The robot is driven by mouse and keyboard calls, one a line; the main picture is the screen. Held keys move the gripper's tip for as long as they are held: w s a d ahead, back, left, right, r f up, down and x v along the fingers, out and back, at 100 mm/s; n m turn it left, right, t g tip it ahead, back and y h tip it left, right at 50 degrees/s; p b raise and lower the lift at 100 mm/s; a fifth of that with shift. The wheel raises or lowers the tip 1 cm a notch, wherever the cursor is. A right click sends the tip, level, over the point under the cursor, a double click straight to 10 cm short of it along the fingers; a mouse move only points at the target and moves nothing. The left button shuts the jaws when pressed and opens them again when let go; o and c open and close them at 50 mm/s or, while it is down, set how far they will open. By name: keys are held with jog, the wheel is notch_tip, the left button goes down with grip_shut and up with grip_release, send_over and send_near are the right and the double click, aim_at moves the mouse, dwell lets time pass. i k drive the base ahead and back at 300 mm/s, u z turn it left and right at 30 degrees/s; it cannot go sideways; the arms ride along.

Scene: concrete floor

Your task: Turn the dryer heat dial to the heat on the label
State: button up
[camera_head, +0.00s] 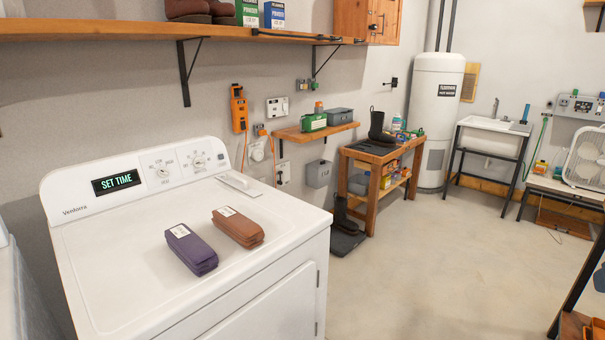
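The white dryer (120,275) stands at the lower left. Its back panel has a dark display (116,183) reading "SET TIME" in green letters. Two dials sit right of the display: a left dial (162,171) and a right dial (198,162). Their markings are too small to read, so I cannot tell which sets heat or where they point. A folded purple cloth bundle (196,257) and a folded brown one (241,233) lie on the dryer top, each with a white label. The label text is not legible. My gripper is not in view.
A wooden shelf (150,34) runs above the dryer. A small wall shelf (300,134) with boxes and a wooden bench (362,158) with boots stand to the right. A sink (495,126) and white tank (436,110) are farther back. The concrete floor (440,270) at right is clear.

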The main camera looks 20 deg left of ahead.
aim_at(161, 173)
jog(key=u, duration=0.4)
jog(key=i, duration=0.9)
jog(key=u, duration=1.05)
jog(key=i, duration=0.7)
jog(key=u, duration=0.3)
jog(key=k, duration=0.8)
jog(key=u, duration=0.2)
jog(key=i, duration=0.75)
jog(key=z, duration=0.05)
